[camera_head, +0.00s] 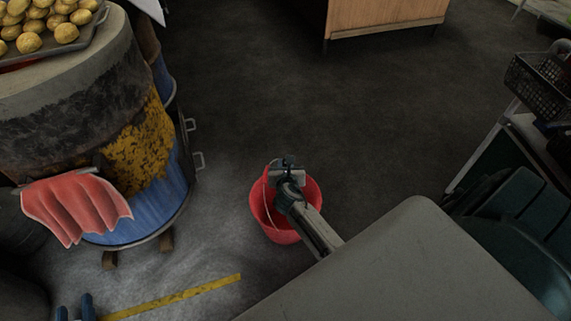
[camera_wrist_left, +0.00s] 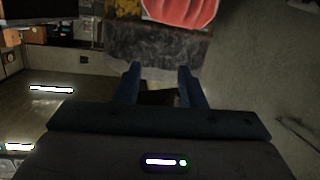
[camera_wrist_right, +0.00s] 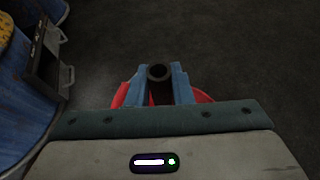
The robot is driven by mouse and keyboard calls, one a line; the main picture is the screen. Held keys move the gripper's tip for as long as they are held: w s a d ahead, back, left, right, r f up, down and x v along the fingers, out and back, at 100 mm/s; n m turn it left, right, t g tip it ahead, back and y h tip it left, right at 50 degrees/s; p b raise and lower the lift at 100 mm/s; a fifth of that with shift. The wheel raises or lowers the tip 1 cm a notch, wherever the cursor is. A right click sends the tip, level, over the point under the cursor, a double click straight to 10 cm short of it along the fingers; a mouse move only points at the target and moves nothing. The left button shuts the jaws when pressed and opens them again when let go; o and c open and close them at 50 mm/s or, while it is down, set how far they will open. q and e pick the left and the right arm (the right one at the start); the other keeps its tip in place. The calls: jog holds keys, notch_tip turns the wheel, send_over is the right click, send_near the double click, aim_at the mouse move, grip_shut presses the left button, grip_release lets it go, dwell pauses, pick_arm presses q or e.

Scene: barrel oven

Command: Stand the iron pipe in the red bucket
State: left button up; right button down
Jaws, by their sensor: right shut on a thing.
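The red bucket (camera_head: 312,192) stands on the dark floor in the middle of the head view. My right gripper (camera_head: 284,170) is over the bucket, its arm coming from the lower right. In the right wrist view the iron pipe (camera_wrist_right: 159,73) is a dark tube with its hollow end showing, clamped between the two blue fingers. The red bucket rim (camera_wrist_right: 122,95) shows on both sides behind them. The pipe's lower end is hidden, so I cannot tell whether it touches the bucket's bottom. My left gripper (camera_head: 75,304) is open and empty at the lower left; its fingers stand apart in the left wrist view.
The barrel oven (camera_head: 160,195) stands at the left with a tray of potatoes (camera_head: 65,33) on top and a red cloth (camera_head: 75,208) hung on its side. A wooden cabinet (camera_head: 385,14) is at the back. A shelf with a black basket (camera_head: 540,80) is at the right. The floor between is clear.

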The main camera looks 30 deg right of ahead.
jog(key=c, duration=1.2)
grip_release()
jog(key=shift+s, duration=0.15)
pick_arm(q)
jog(key=s+f+g+p, duration=0.2)
jog(key=s+f+g, duration=0.4)
jog(key=s+f, duration=0.1)
jog(key=shift+d+f+g+p, duration=0.35)
jog(key=shift+d+g, duration=0.05)
pick_arm(e)
jog(key=v, duration=1)
jog(key=shift+s+a+r, duration=0.2)
